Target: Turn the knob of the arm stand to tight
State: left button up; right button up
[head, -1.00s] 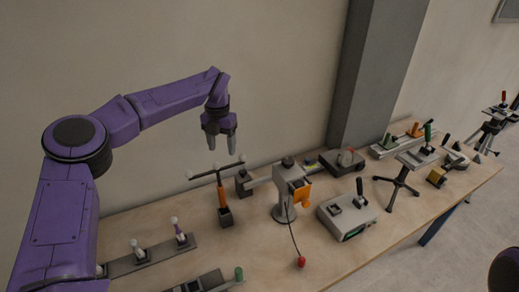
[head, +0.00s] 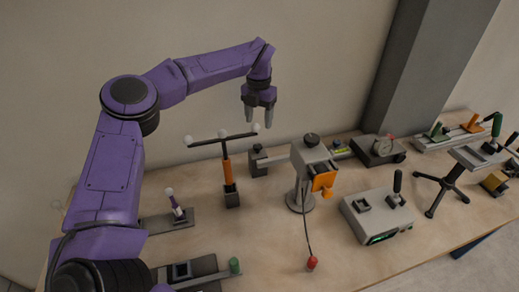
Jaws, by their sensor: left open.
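A grey stand (head: 299,195) with a round base and a blocky head is in the middle of the bench. A black round knob (head: 312,140) sits on top of its head, and an orange piece (head: 324,181) is on its front. I take this to be the arm stand; I cannot read the knob's setting. My left gripper (head: 260,118) is open and empty, fingers down, above the bench and to the left of the knob, apart from it. My right gripper is out of view.
A T-shaped bar on an orange post (head: 228,173) stands left of the stand, near below my left gripper. A cable with a red bulb (head: 312,262) hangs in front. A grey box with a lever (head: 385,215) stands right. The wall and pillar (head: 425,70) are behind.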

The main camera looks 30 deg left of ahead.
aim_at(258, 146)
pick_arm(q)
jog(key=f+p, duration=0.1)
jog(key=f, duration=0.2)
jog(key=f+p, duration=0.1)
jog(key=f, duration=0.5)
jog(key=shift+s+a+f+p, duration=0.1)
jog(key=shift+s+f+p, duration=0.2)
jog(key=shift+p, duration=0.1)
jog(key=shift+f, duration=0.15)
jog(key=c, duration=1)
